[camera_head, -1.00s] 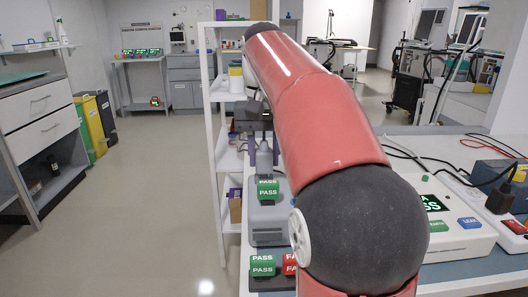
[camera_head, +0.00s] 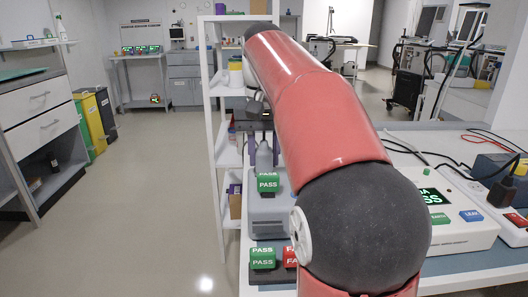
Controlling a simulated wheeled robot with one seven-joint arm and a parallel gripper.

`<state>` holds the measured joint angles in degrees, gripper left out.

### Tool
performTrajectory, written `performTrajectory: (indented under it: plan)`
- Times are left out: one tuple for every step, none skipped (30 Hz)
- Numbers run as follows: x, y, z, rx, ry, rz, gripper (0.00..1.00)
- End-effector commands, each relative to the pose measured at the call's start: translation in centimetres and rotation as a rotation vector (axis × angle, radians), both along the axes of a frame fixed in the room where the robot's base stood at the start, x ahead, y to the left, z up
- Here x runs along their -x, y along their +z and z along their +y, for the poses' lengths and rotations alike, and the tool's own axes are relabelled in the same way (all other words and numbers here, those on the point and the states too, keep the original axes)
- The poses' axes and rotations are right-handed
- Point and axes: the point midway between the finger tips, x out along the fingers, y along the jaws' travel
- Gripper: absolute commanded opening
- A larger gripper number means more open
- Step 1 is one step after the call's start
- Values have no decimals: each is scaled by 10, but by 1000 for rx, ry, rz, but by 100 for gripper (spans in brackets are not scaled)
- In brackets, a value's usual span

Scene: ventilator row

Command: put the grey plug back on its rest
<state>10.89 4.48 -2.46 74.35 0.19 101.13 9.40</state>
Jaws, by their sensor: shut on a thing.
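The grey plug (camera_head: 264,156) hangs upright between the fingers of my gripper (camera_head: 264,148), which is shut on it. It is in the middle of the head view, just behind and above a green PASS block (camera_head: 268,182) on a grey box (camera_head: 268,213). The plug's lower end is hidden behind the PASS block, so I cannot tell whether it touches anything below. I cannot pick out its rest; my red arm covers much of the bench.
A white tester (camera_head: 455,225) with a lit PASS screen and cables stands at the right. Green PASS (camera_head: 263,258) and red FAIL (camera_head: 291,256) blocks lie at the front. A white shelf rack (camera_head: 218,150) stands behind left; the floor at left is clear.

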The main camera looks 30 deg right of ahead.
Motion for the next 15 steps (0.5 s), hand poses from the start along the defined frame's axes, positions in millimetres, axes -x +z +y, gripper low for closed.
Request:
performTrajectory:
  plan:
    - [0,0,0,0,0,1,0]
    - [0,0,0,0,0,1,0]
    - [0,0,0,0,0,1,0]
    - [0,0,0,0,0,1,0]
    - [0,0,0,0,0,1,0]
    - [0,0,0,0,0,1,33]
    - [0,0,0,0,0,1,37]
    - [0,0,0,0,0,1,41]
    - [0,0,0,0,0,1,46]
    - [0,0,0,0,0,1,50]
    - [0,0,0,0,0,1,54]
    - [0,0,0,0,0,1,57]
    - [0,0,0,0,0,1,57]
    - [0,0,0,0,0,1,57]
    - [0,0,0,0,0,1,57]
